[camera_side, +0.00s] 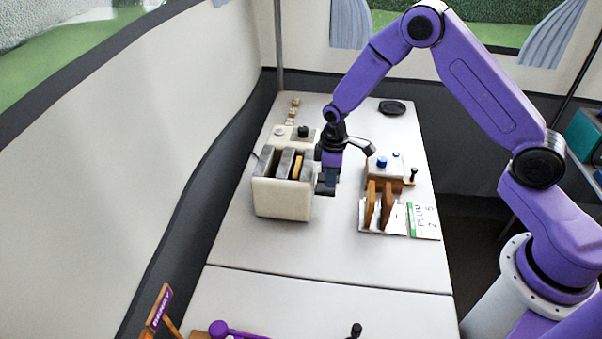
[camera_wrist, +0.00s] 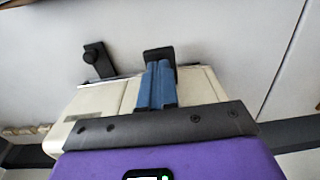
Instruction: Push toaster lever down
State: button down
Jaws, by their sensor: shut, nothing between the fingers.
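The cream toaster (camera_side: 283,200) stands upright on the white table in the side view, with dark slots on top and a brown slice of toast (camera_side: 297,168) in one. My gripper (camera_side: 327,188) is low beside the toaster's right end, shut and empty, fingers pointing down. In the wrist view the toaster (camera_wrist: 205,85) lies under the gripper's mount, and the two blue fingers (camera_wrist: 158,68) are together at its edge. A black part (camera_wrist: 160,54), possibly the lever, is right at the fingertips; I cannot tell if they touch. A black knob (camera_wrist: 95,57) sits to its left.
A wooden rack (camera_side: 379,205) and a box with a blue knob (camera_side: 382,162) stand to the right of my gripper. A white sign (camera_side: 424,221) lies beside the rack. A black dish (camera_side: 393,107) is at the back. The table's front middle (camera_side: 310,248) is clear.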

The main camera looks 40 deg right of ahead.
jog(key=shift+r, duration=0.15)
notch_tip(320, 180, up, 9)
dwell(1.4)
jog(key=s+a+r+n, duration=0.1)
jog(key=s+a+r, duration=0.1)
jog(key=s+r, duration=0.5)
jog(key=s+a+r+n, duration=0.1)
jog(key=s+a+r, duration=0.1)
jog(key=s, duration=0.8)
jog(key=s+d+r, duration=0.1)
jog(key=s+d, duration=0.1)
jog(key=s, duration=0.6)
jog(key=s+d+r+n, duration=0.1)
jog(key=s+d, duration=0.2)
jog(key=s, duration=0.5)
jog(key=shift+s+r+n, duration=0.15)
jog(key=shift+r+n, duration=0.15)
